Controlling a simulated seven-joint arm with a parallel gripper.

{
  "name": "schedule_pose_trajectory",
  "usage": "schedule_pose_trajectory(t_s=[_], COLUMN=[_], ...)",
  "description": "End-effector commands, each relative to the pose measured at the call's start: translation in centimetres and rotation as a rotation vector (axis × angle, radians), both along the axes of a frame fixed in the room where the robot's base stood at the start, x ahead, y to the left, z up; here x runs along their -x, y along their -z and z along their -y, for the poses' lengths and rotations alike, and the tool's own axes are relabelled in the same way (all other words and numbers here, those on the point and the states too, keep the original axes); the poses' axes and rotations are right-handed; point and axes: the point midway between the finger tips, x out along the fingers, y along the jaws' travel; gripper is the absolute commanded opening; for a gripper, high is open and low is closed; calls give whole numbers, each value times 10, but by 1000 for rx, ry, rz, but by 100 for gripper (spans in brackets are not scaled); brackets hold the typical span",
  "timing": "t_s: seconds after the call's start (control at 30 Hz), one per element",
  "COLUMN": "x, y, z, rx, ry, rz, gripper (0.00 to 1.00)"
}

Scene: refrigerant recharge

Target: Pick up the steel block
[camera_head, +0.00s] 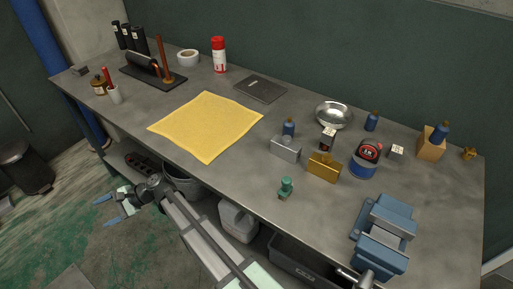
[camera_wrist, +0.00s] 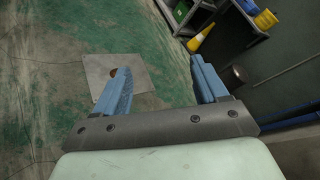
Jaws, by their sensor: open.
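My gripper (camera_head: 107,211) is off the front of the bench at the lower left, over the floor and far from the steel block. Its blue fingers are apart and empty; they also show in the wrist view (camera_wrist: 160,66), with only floor and shelving beyond. The steel block is not in the wrist view.
A blue vise (camera_head: 384,235) is at the right. The yellow cloth (camera_head: 207,125) lies left. A bucket (camera_head: 183,182) stands below the bench.

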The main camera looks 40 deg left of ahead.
Motion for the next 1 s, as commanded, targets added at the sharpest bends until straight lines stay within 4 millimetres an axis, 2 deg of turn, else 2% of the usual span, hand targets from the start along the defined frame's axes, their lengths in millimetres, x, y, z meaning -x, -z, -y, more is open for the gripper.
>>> schedule_pose_trajectory(t_s=[0.03, 0.1, 0.23, 0.37, 0.43, 0.57, 0.77, 0.8, 0.87, 0.9, 1.0], x=[13, 23, 26, 5, -21, -92, -228, -257, -301, -329, -397], y=[-24, -51, -92, -122, -133, -146, -165, -171, -179, -185, -197], z=[-11, -18, -26, -30, -30, -24, 5, 14, 30, 43, 80], rx=[-38, -89, -188, -301, -369, -485, -589, -597, -598, -590, -534], ry=[-26, -58, -102, -130, -142, -166, -258, -291, -352, -404, -573], rz=[3, 20, 92, 233, 352, 643, 1151, 1259, 1416, 1519, 1738], gripper=[72, 72, 72, 72, 72, 72, 72, 72, 72, 72, 72])
